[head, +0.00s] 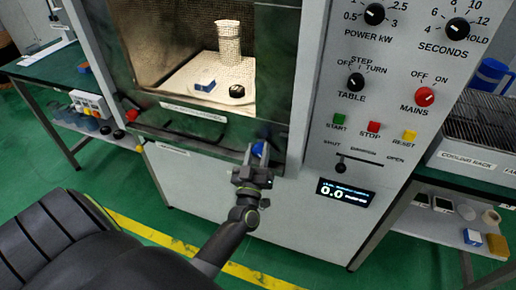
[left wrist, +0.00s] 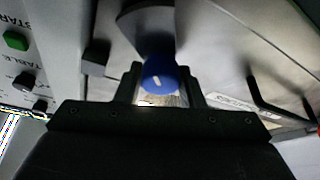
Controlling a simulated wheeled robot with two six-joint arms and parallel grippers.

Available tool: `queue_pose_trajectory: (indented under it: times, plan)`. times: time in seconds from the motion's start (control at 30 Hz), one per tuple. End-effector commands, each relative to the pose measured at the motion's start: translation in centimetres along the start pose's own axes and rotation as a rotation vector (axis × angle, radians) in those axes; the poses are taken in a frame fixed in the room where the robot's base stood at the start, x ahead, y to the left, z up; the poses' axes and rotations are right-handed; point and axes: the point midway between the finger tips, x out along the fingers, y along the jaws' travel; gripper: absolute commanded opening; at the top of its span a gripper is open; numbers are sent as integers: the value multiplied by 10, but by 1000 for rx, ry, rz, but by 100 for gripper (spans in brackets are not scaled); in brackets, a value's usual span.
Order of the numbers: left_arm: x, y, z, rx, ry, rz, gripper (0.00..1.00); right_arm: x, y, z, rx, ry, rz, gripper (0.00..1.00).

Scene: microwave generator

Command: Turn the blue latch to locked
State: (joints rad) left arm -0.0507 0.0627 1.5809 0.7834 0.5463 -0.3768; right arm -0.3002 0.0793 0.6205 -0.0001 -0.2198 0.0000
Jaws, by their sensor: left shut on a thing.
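The blue latch (head: 258,148) sits at the lower right of the microwave door (head: 190,120), which looks closed. My left gripper (head: 257,159) reaches up to it from below and is shut on it. In the left wrist view the latch's round blue knob (left wrist: 163,77) lies between the two fingers of my gripper (left wrist: 162,92). A short pale mark shows on the knob. A dark piece extends behind the knob, away from the gripper. The exact finger contact is partly hidden. My right gripper is not in view.
Behind the door window are a mesh-patterned cylinder (head: 229,42), a blue-and-white box (head: 205,86) and a small dark round thing (head: 237,91). Right of the door is a panel with knobs, buttons and a display (head: 345,192) reading 0.0. A dark handle (head: 180,136) runs along the door's lower part.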

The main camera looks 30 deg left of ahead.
Motion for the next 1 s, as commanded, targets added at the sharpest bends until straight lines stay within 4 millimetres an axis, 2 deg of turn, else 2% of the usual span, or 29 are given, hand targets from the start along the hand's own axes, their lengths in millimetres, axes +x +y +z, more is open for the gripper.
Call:
queue_pose_trajectory:
  times: [0.1, 1.0]
  plan:
    - [1, 2, -3, -98, -3, -44, 12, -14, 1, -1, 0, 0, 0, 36]
    - [0, 1, -2, -885, -4, -373, 12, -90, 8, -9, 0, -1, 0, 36]
